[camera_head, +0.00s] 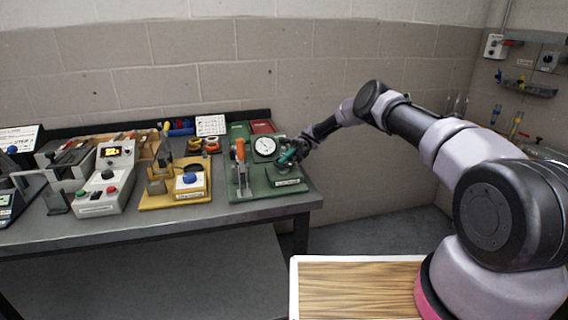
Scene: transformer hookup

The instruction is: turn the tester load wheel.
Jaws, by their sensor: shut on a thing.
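The tester is a green unit (254,188) at the right end of the bench. It has a white round dial (265,146) and an upright orange-handled lever (240,152). My gripper (289,157) reaches in from the right and is low over the tester's right side, beside the dial. It is shut on a small teal part at the tester, which appears to be the load wheel. The jaws and wrist cover most of this part, so its shape and turn angle cannot be told.
A yellow fixture (176,192) with a blue knob stands left of the tester. A grey box (104,190) with a lit display and buttons is farther left. The bench's front strip (180,218) is clear. A wood-topped surface (358,288) is at lower centre.

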